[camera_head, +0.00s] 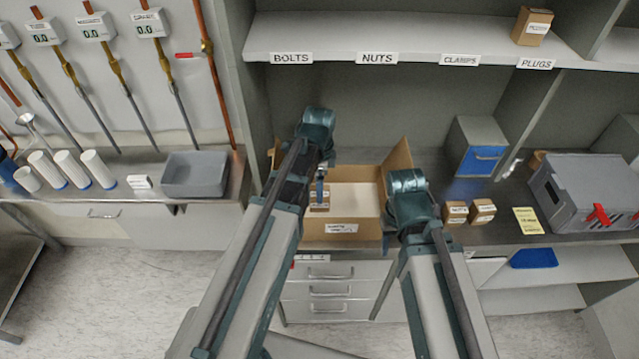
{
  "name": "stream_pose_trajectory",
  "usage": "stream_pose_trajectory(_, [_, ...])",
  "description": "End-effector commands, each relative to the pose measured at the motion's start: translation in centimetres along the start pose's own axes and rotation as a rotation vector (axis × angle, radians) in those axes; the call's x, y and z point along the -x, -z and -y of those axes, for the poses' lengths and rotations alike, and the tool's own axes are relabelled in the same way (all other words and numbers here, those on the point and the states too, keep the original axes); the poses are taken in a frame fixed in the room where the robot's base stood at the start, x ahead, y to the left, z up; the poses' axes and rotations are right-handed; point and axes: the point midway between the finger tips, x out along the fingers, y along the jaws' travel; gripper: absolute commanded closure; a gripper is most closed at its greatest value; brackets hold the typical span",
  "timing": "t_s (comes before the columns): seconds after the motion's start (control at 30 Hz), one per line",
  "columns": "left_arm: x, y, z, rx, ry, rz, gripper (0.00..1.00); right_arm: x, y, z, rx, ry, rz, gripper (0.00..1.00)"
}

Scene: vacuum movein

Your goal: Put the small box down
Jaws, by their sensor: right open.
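A small brown box (319,202) with a white label shows inside the left part of an open cardboard carton (343,229) on the counter. My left arm reaches over the carton from the lower left. A narrow part of my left gripper (321,178) shows right at the small box; the arm hides most of it, so I cannot tell whether it holds the box. My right gripper (388,240) is open, just right of the carton's front corner, and is mostly hidden by its own arm.
Two small boxes (456,214) (482,210) stand right of the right arm, near a yellow note (528,220) and a grey case (590,190). A blue-fronted bin (482,160) stands behind. A labelled shelf (410,40) overhangs the counter. A grey tray (195,174) stands left.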

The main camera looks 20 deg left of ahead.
Motion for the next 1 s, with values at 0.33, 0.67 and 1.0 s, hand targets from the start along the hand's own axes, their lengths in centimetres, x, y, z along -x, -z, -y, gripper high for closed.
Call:
stream_pose_trajectory(0.33, [5.4, 0.0, 0.0, 0.000, 0.000, 0.000, 0.08, 5.4, -0.3, -0.5, -0.003, 0.001, 0.000, 0.50])
stream_pose_trajectory(0.67, [5.7, 0.4, -0.8, 0.028, -0.001, 0.003, 0.08, 5.7, -0.3, -0.5, -0.005, 0.001, 0.000, 0.50])
stream_pose_trajectory(1.0, [5.8, 5.0, -10.9, 0.562, 0.014, 0.067, 0.08, 5.7, -0.3, -0.5, -0.004, 0.001, 0.000, 0.50])
